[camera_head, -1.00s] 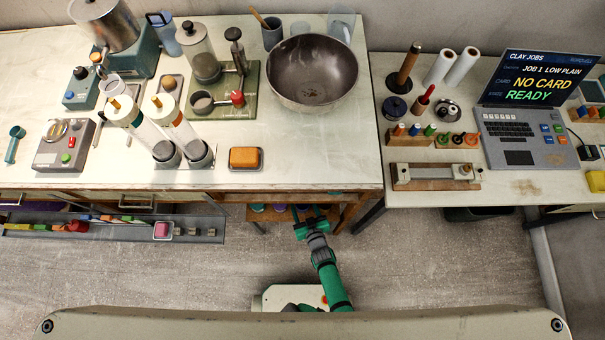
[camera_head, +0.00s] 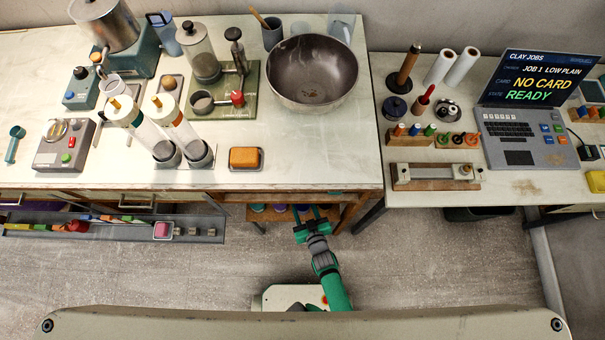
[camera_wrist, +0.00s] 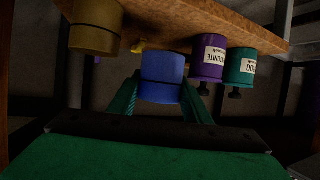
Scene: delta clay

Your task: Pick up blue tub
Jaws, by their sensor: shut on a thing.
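The blue tub (camera_wrist: 161,78) is in the middle of the wrist view, between the two green fingers of my gripper (camera_wrist: 162,103). The fingers are shut on its sides. The wrist picture is upside down, so the wooden shelf (camera_wrist: 185,12) that carries the tubs runs along its top. I cannot tell whether the blue tub touches the shelf. In the head view my gripper (camera_head: 313,213) reaches under the front edge of the left table, and the blue tub is hard to make out there.
In the wrist view a tan tub (camera_wrist: 96,28) is on one side of the blue tub. A purple tub (camera_wrist: 208,58) and a teal tub (camera_wrist: 240,66) are on the other side. The tabletop (camera_head: 330,150) overhangs the shelf, and a table leg (camera_head: 358,208) is to the right.

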